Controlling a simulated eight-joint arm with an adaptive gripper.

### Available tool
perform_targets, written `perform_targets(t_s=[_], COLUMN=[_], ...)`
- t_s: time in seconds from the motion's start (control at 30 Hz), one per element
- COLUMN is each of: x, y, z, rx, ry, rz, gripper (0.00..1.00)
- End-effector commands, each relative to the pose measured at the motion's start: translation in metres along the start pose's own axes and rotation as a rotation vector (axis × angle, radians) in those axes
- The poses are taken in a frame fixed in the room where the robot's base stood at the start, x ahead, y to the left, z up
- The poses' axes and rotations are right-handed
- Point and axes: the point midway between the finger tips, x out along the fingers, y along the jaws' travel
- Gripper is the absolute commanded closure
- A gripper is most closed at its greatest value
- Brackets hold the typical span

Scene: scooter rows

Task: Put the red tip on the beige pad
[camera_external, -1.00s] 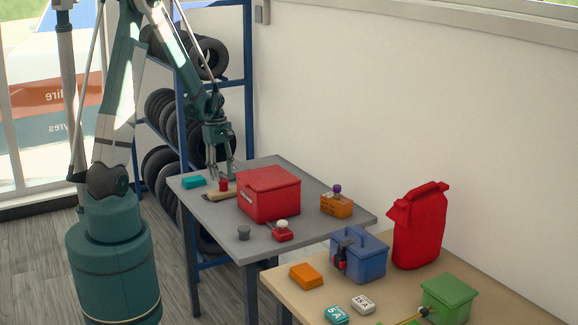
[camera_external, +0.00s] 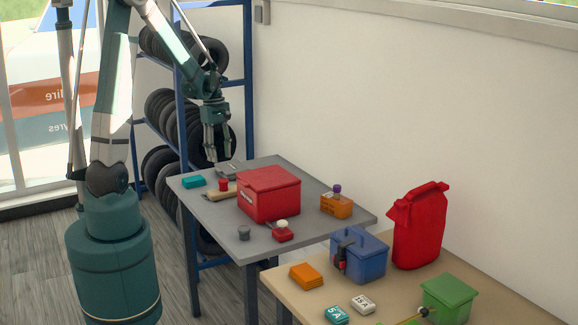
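A small red piece (camera_external: 223,185), which looks like the red tip, stands upright at the far left part of the grey table. The beige pad (camera_external: 219,195) lies flat at the same spot. The red piece overlaps its rear edge in the picture; whether it rests on the pad or just behind it I cannot tell. My gripper (camera_external: 218,157) hangs above the far end of the table, fingers pointing down and apart. It looks open and empty, clear of the red piece.
A large red box (camera_external: 269,195) stands right of the pad. A teal block (camera_external: 194,182) lies to its left, and a flat grey item (camera_external: 229,169) behind. An orange box (camera_external: 337,206), a grey knob (camera_external: 244,233) and a small red block (camera_external: 283,234) share the table.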

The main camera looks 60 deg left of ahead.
Motion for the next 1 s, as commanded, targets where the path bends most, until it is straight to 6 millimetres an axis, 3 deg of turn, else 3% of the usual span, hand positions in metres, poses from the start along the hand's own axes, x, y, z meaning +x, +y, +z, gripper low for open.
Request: perform_targets(t_s=[0.7,1.0], x=[-0.001,-0.018], y=[0.0,-0.002], z=[0.002,0.028], rx=[0.005,0.103], ry=[0.001,0.022], rz=[0.001,0.027], gripper=[0.6,0.6])
